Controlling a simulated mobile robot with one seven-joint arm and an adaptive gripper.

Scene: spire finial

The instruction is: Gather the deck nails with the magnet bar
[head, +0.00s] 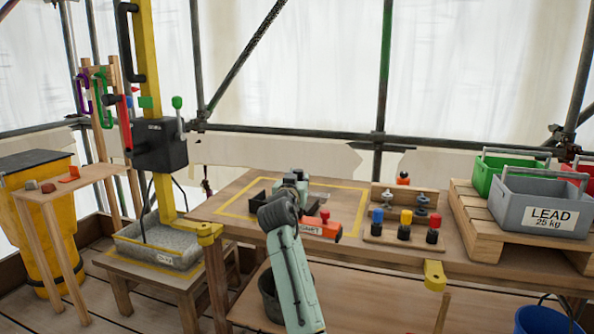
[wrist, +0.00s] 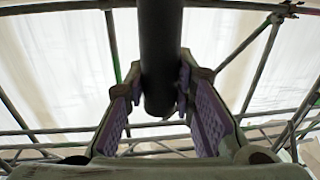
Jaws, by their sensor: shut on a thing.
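My gripper (wrist: 165,98) shows in the wrist view with its purple-padded fingers on both sides of a dark round bar, shut on it. In the head view my arm reaches over the bench and its wrist hides the fingers. The orange magnet bar (head: 318,229), with a lettered label and a red knob, shows just right of my wrist. The dark bar in my fingers looks like its handle, but the join is hidden. I cannot make out any deck nails.
A dark tray (head: 259,196) lies behind my wrist inside a yellow outline on the bench (head: 225,203). A rack of coloured knobs (head: 404,238) stands right of the magnet bar. A grey LEAD crate (head: 541,204) sits on a pallet at right. A yellow post (head: 151,90) rises at left.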

